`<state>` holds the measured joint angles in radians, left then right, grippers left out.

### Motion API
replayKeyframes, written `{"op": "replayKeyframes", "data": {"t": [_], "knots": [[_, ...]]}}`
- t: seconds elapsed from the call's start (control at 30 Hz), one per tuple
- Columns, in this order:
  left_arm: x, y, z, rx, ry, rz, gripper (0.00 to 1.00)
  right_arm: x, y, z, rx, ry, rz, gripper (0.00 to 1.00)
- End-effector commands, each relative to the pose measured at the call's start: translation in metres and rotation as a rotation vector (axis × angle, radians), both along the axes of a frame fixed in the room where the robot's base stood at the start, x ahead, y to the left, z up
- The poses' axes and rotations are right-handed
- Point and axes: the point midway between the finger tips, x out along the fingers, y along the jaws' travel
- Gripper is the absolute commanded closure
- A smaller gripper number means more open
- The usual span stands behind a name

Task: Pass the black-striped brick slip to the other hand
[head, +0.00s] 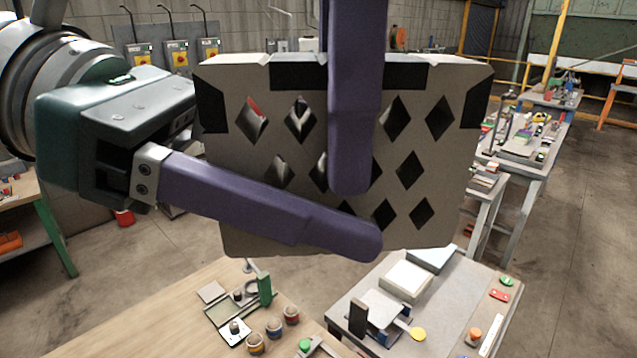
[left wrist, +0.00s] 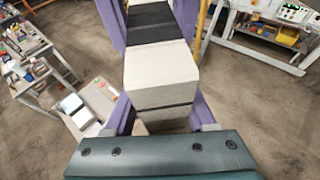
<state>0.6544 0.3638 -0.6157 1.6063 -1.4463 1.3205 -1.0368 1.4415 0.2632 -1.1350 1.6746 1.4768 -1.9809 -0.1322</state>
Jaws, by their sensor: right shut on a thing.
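The brick slip (head: 235,200) is a pale grey slab with black patches along its top edge and rows of diamond-shaped holes. It hangs in the air, broad face toward me in the head view. My right gripper (head: 348,180) comes down from above, shut on the slip, one finger across its face. My left gripper (head: 365,242) comes in from the left, one finger slanting over the lower face; its other finger is hidden behind. In the left wrist view the slip (left wrist: 160,75) lies end-on between the purple left fingers, which stand open around it.
Below is a wooden workbench (head: 165,325) with small jars and parts. A grey table (head: 440,335) with white blocks stands beside it. More cluttered benches (head: 520,150) stand at the right. The air around the slip is otherwise clear.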

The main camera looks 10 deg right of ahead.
Motion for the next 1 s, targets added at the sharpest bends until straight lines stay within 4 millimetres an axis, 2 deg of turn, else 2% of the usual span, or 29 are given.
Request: {"op": "replayKeyframes", "data": {"t": [0.07, 0.4, 0.67, 0.7, 1.0], "knots": [[0.001, 0.0003, 0.0002, 0.0, -0.002, 0.004, 0.61, -0.001, 0.0005, 0.0003, 0.001, 0.003, 0.005, 1.0], [0.0017, 0.0003, 0.0004, 0.0, -0.002, 0.006, 0.99, -0.0021, 0.0013, 0.0001, 0.002, 0.006, 0.011, 1.0], [0.0016, 0.0001, 0.0007, -0.001, -0.002, 0.006, 1.0, -0.0026, 0.002, 0.0001, 0.004, 0.007, 0.015, 1.0], [0.0017, -0.0001, 0.0015, -0.003, -0.003, 0.005, 1.0, -0.0027, 0.0021, 0.0002, 0.004, 0.007, 0.016, 0.51], [0.0012, -0.0001, 0.0012, -0.002, -0.002, 0.003, 1.0, -0.0015, 0.001, 0.0, 0.002, 0.004, 0.008, 0.2]]}}
